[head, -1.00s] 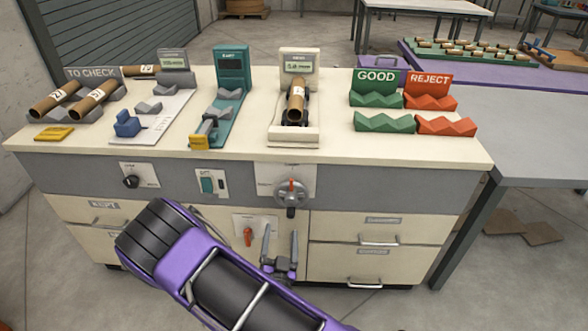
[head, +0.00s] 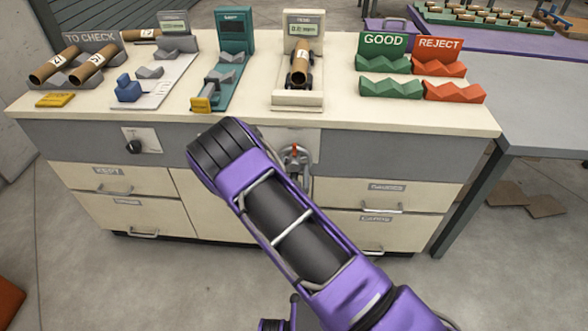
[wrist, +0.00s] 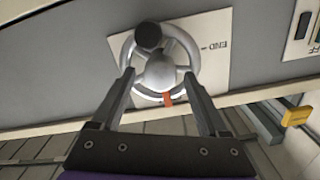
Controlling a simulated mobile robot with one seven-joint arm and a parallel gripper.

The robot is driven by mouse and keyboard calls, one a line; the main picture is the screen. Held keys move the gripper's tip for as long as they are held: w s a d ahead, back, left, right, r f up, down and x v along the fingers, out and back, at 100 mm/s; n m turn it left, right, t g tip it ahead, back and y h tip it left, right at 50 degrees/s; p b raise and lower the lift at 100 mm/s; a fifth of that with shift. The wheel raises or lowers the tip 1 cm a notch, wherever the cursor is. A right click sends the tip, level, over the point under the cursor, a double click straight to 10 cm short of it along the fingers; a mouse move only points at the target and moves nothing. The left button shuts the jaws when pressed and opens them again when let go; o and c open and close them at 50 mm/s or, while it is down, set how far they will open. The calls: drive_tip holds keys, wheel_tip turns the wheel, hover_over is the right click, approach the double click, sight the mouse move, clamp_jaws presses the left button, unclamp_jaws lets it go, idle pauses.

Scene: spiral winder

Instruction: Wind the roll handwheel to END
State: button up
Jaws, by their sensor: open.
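The roll handwheel (wrist: 183,47) is a grey wheel on a white plate (wrist: 215,70), with a black knob and a red mark at its rim. In the wrist view the plate's END label appears upside down to the right of the wheel; the knob is at the top and the red mark at the bottom. My gripper (wrist: 158,73) is open, its two fingers on either side of the wheel's lower part. I cannot tell if they touch it.
The handwheel is on the front of a cream bench (head: 400,119). Above it stands a gauge (head: 302,28) with a cardboard tube (head: 300,63). Drawers (head: 376,195) lie below, right of my arm.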

drive_tip(key=shift+c, duration=0.3)
clamp_jaws()
